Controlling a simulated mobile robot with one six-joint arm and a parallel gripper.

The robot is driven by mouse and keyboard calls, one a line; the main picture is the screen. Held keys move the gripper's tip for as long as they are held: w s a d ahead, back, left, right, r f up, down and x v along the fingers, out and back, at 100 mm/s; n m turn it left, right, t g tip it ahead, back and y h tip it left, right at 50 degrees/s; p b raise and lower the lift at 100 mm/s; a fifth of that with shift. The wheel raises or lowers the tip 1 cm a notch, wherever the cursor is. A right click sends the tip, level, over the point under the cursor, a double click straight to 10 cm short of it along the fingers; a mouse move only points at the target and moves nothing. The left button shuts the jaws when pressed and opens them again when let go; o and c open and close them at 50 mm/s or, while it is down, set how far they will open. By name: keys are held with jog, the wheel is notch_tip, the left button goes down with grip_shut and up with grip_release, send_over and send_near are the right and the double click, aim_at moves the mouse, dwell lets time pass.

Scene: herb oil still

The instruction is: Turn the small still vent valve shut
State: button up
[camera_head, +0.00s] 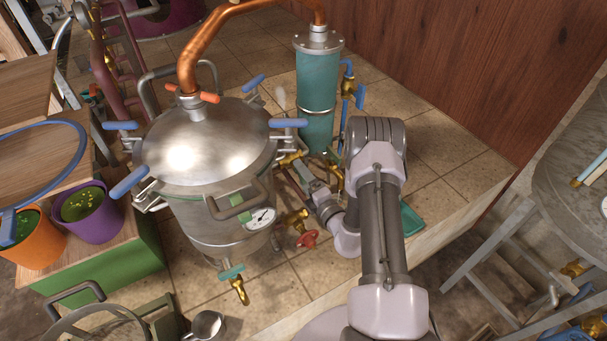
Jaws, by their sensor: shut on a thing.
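The small still (205,150) is a steel pot with a domed lid, blue clamp handles and a round gauge (261,218), standing on the tiled bench. A small brass valve (291,158) sticks out from its right side, just under the right blue clamp handle. My gripper (287,170) comes in from the lower right, with its fingers at this brass fitting. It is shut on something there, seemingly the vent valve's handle. The fingers and fitting are small and overlap, so the handle and its angle cannot be made out.
A red-handled brass valve (305,228) sits just below my wrist. A teal-handled tap (235,278) is at the still's front. The teal condenser (317,90) stands behind, joined by a copper pipe (205,45). A teal tray (411,220) lies right of my arm.

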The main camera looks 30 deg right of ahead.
jog(key=shift+m+p, duration=0.35)
jog(key=shift+m, duration=1.05)
jog(key=o, duration=1.3)
jog(key=s+p, duration=0.2)
jog(key=s, duration=1.5)
jog(key=shift+s+d, duration=0.25)
jog(key=shift+d, duration=0.05)
